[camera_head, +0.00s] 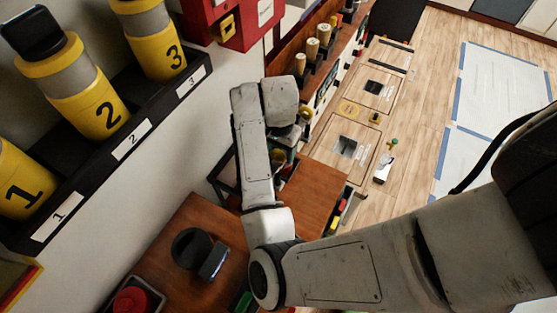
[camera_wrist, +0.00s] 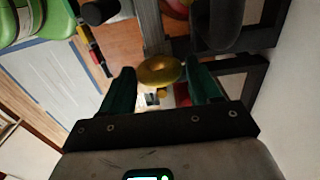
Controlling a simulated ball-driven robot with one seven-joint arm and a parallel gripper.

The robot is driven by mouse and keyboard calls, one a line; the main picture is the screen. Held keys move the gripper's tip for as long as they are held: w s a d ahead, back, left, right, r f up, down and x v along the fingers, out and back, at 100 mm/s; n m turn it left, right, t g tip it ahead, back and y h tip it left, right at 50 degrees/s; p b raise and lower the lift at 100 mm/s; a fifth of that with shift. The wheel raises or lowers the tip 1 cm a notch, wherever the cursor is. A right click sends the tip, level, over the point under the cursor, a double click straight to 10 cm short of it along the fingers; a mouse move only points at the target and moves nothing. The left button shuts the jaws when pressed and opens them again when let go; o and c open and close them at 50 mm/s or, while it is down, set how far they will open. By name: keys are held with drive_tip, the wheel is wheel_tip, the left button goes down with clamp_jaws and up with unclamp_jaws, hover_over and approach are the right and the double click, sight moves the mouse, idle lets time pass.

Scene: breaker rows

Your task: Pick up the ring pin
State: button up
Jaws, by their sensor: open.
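A gold, round, ring-like piece (camera_wrist: 157,72), which looks like the ring pin, shows in the wrist view between the two dark green fingers of my gripper (camera_wrist: 163,80). The fingers are apart, one on each side of it. I cannot tell whether either finger touches it or how far it lies beyond the tips.
Dark frame bars (camera_wrist: 245,75) stand close to the right of my gripper in the wrist view. A wooden counter (camera_head: 308,200) lies below my arm in the head view. Numbered yellow cylinders (camera_head: 95,95) stand in a black rack on the left.

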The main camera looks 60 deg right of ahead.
drive_tip(key=shift+f+b, duration=0.35)
drive_tip(key=shift+f, duration=0.55)
drive_tip(key=shift+r, duration=0.1)
drive_tip(key=shift+c, duration=0.2)
drive_tip(key=c, duration=0.7)
